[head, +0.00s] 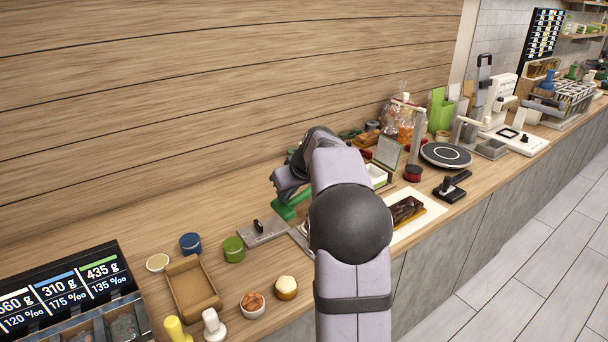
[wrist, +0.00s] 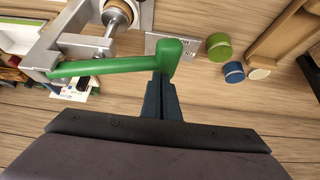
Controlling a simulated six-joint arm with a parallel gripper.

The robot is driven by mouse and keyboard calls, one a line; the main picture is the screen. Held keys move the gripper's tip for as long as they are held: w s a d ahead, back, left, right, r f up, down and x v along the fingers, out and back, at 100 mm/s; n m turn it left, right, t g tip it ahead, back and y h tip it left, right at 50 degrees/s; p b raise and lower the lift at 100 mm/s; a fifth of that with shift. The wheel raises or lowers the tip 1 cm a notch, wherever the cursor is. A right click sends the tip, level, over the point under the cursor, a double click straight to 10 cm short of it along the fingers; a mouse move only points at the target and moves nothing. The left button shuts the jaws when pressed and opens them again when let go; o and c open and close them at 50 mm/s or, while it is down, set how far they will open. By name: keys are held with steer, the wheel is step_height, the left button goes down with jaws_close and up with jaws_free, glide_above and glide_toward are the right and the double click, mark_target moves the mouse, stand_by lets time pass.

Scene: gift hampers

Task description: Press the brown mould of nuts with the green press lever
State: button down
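The green press lever (wrist: 115,67) runs across the wrist view from the steel press frame (wrist: 75,45) to a thick rounded end. In the head view part of the green lever (head: 291,208) shows just below my gripper (head: 283,190). My gripper's dark fingers (wrist: 162,80) are together, with nothing seen between them. Their tips are at the lever's rounded end; I cannot tell if they touch. A round brown-rimmed piece (wrist: 121,10) sits at the steel ram, cut by the top edge; it may be the brown mould. In the head view my arm hides most of the press.
A grey plate with a black knob (head: 264,231) lies left of the press. Green (head: 233,249) and blue (head: 190,243) tins, a brown tray (head: 192,287) and a bowl of nuts (head: 252,303) stand further left. A dark loaf-shaped piece (head: 406,209) lies on a white sheet at right.

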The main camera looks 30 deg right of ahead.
steer(key=shift+s+a+f, duration=0.15)
steer(key=shift+s+f, duration=0.05)
steer(key=shift+f, duration=0.65)
steer(key=shift+s+f+b, duration=0.1)
steer(key=shift+f+b, duration=0.2)
steer(key=shift+b, duration=0.35)
stand_by(0.8)
steer(key=shift+r, duration=0.1)
stand_by(0.8)
steer(key=shift+w+r+p, duration=0.25)
steer(key=shift+r+p, duration=0.9)
steer(key=shift+r, duration=0.05)
step_height(320, 180, up, 10)
steer(key=p, duration=0.7)
steer(key=shift+r, duration=0.1)
step_height(320, 180, up, 4)
steer(key=p, duration=0.3)
stand_by(0.4)
